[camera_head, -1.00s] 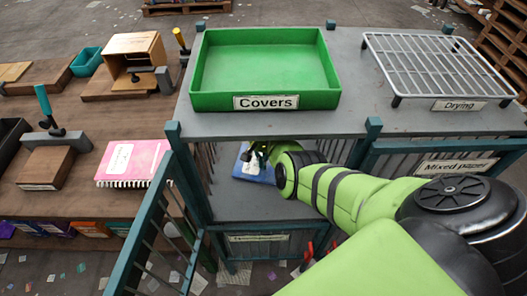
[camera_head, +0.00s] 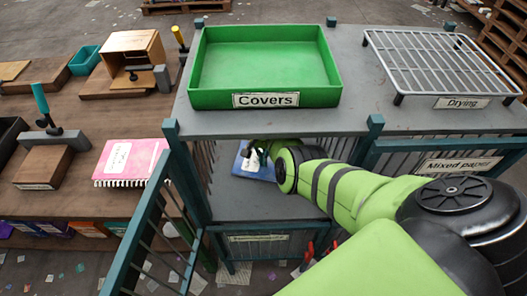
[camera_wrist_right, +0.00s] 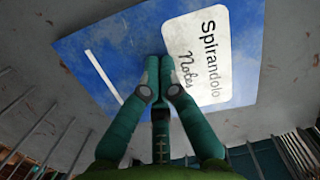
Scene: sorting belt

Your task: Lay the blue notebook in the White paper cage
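The blue notebook (camera_head: 243,167) lies inside the cage under the grey top, partly hidden by my right arm. In the right wrist view the notebook (camera_wrist_right: 117,67) shows its blue cover, a white stripe and a white label reading "Spirandolo Notes". It looks flat on the grey cage floor (camera_head: 232,205). The cage's front sign (camera_head: 257,238) is too blurred to read. My right gripper (camera_wrist_right: 160,62) has its two fingers side by side, tips together over the cover, with nothing seen between them. Whether the tips touch the cover I cannot tell. My left gripper is not in view.
A green "Covers" tray (camera_head: 265,99) and a "Drying" rack (camera_head: 440,62) stand on the top above the cage. A "Mixed paper" cage (camera_head: 458,166) is at right. A pink notebook (camera_head: 131,161) lies on the brown table at left. A teal railing (camera_head: 150,225) stands between.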

